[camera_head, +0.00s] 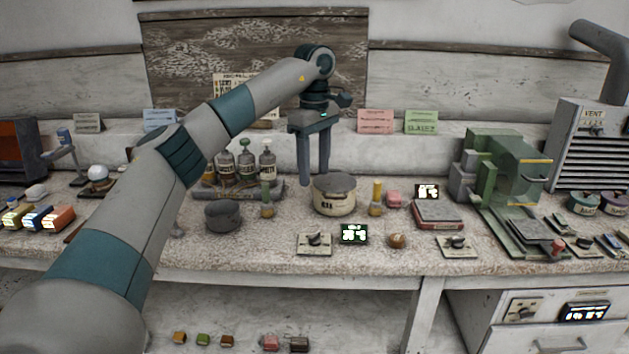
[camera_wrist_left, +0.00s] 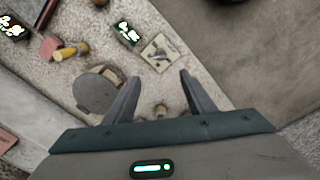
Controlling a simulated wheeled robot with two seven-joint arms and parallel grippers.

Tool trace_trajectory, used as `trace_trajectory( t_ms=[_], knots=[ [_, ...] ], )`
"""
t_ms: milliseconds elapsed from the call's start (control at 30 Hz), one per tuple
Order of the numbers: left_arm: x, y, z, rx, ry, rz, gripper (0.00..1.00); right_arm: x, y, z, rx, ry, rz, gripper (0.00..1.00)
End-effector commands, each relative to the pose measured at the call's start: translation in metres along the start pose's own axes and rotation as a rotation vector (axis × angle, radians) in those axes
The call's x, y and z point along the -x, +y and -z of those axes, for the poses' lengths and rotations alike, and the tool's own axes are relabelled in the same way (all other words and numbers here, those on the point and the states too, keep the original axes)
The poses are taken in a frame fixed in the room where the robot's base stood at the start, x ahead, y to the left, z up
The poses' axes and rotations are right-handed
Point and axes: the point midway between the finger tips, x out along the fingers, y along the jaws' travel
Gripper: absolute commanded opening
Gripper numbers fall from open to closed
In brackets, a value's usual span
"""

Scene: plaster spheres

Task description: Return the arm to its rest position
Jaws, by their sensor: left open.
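My left arm (camera_head: 165,180) comes in from the left of the head view and reaches over the worktop. My left gripper (camera_head: 312,178) hangs fingers down at the back of the bench, just behind a cream lidded pot (camera_head: 334,196). Its two fingers are apart with nothing between them. In the left wrist view the open fingers of my left gripper (camera_wrist_left: 160,85) point over the worktop, and the round grey lid of the pot (camera_wrist_left: 97,90) lies left of them. The right gripper is in neither view.
A rack of bottles (camera_head: 240,190) and a dark grey pot (camera_head: 222,214) stand left of the gripper. A green machine (camera_head: 505,175) and a grey vent box (camera_head: 590,140) stand right. Small dial plates (camera_head: 314,243) lie along the front edge. Cards (camera_head: 376,121) stand on the back ledge.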

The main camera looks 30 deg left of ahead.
Motion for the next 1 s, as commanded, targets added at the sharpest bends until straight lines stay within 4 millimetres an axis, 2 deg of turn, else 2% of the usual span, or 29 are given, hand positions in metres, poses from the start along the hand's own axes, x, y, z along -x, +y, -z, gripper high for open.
trace_trajectory(
  t_ms=[700,767,867,967,1000],
  knots=[
    [-0.001,0.002,-0.004,-0.004,-0.008,-0.003,0.5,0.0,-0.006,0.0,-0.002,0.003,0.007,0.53],
    [-0.005,0.004,-0.01,-0.01,-0.02,-0.009,0.5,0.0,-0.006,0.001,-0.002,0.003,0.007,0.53],
    [-0.019,0.012,-0.03,-0.027,-0.063,-0.029,0.5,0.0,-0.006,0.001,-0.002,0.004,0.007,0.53],
    [-0.039,0.021,-0.062,-0.047,-0.136,-0.058,0.5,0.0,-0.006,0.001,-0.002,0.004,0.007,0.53],
    [-0.048,0.026,-0.079,-0.057,-0.176,-0.072,0.5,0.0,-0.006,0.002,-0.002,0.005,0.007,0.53]
  ],
)
